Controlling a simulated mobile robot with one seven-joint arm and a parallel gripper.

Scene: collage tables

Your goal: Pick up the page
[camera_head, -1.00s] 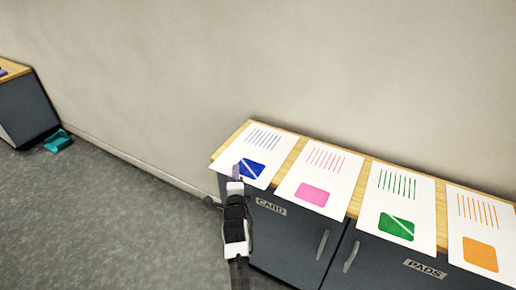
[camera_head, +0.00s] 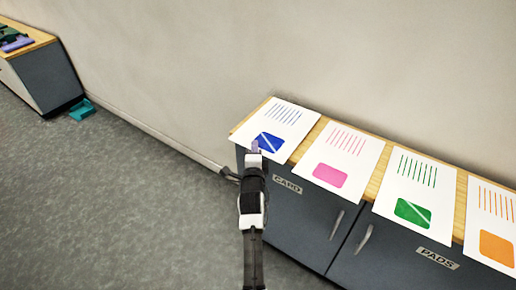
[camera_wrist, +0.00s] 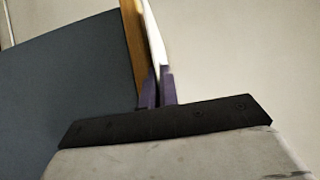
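Several white pages lie in a row on the cabinet top. The one at the left end has blue lines and a blue square with a pale slash; call it the blue page (camera_head: 275,122). To its right are the pink page (camera_head: 340,155), the green page (camera_head: 418,190) and the orange page (camera_head: 490,226). My gripper (camera_head: 255,147) is at the front edge of the blue page, near its left front corner. In the wrist view its purple fingers (camera_wrist: 157,90) are nearly together, with the white page edge running between them. The page still lies flat on the top.
The grey cabinet (camera_head: 290,222) has a wooden top, two handles and labels reading CARD and PADS. Its left front face is close to my gripper. Another cabinet (camera_head: 42,80) stands far left, with a teal object (camera_head: 82,109) on the floor beside it. Floor between is clear.

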